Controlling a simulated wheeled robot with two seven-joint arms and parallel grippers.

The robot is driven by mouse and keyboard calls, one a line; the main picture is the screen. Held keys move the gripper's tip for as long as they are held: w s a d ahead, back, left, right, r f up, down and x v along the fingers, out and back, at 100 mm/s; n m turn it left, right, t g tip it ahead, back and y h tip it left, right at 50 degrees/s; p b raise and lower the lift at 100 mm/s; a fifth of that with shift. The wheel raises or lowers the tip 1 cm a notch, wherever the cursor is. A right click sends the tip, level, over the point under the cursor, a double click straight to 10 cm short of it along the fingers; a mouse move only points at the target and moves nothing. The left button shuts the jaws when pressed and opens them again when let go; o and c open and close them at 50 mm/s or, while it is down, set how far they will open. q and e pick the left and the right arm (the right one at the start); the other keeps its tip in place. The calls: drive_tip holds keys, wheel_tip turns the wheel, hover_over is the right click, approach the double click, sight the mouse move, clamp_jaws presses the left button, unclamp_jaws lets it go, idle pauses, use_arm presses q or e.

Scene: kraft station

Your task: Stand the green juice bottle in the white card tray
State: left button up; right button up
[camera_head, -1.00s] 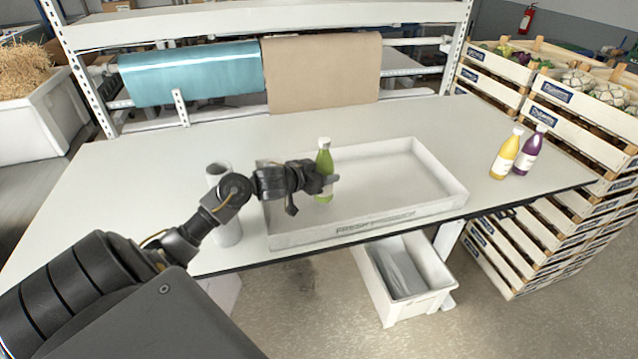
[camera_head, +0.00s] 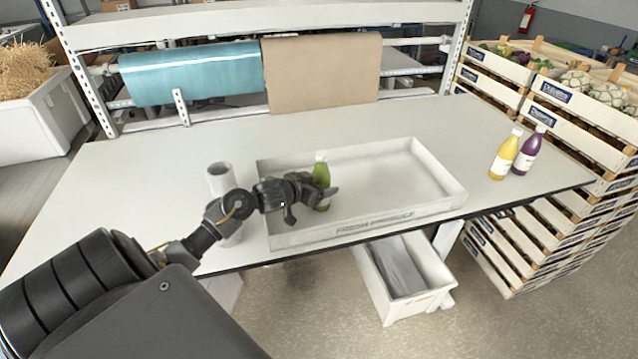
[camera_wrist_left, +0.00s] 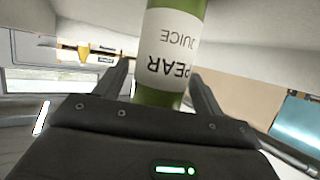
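The green juice bottle (camera_head: 321,174) is upright inside the outline of the white card tray (camera_head: 452,198), near its left end. I cannot tell whether its base touches the tray floor. My left gripper (camera_head: 325,194) is shut on the bottle, reaching it from the left. In the left wrist view the bottle (camera_wrist_left: 172,50), with a white PEAR JUICE label, stands between the two fingers (camera_wrist_left: 163,88). The gripper hides part of the bottle in the head view. My right gripper is not in view.
A white cylinder (camera_head: 221,178) stands on the table just left of the tray, close behind my left arm. A yellow bottle (camera_head: 505,156) and a purple bottle (camera_head: 527,152) stand right of the tray. The rest of the tray is empty. Wooden crates (camera_head: 580,115) stack at the right.

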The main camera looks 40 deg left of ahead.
use_arm(q)
drive_tip(key=shift+r, duration=0.2)
drive_tip(key=b+v, duration=0.1)
drive_tip(key=v, duration=1.1)
drive_tip(key=shift+s+f, duration=0.1)
drive_tip(key=shift+s, duration=0.05)
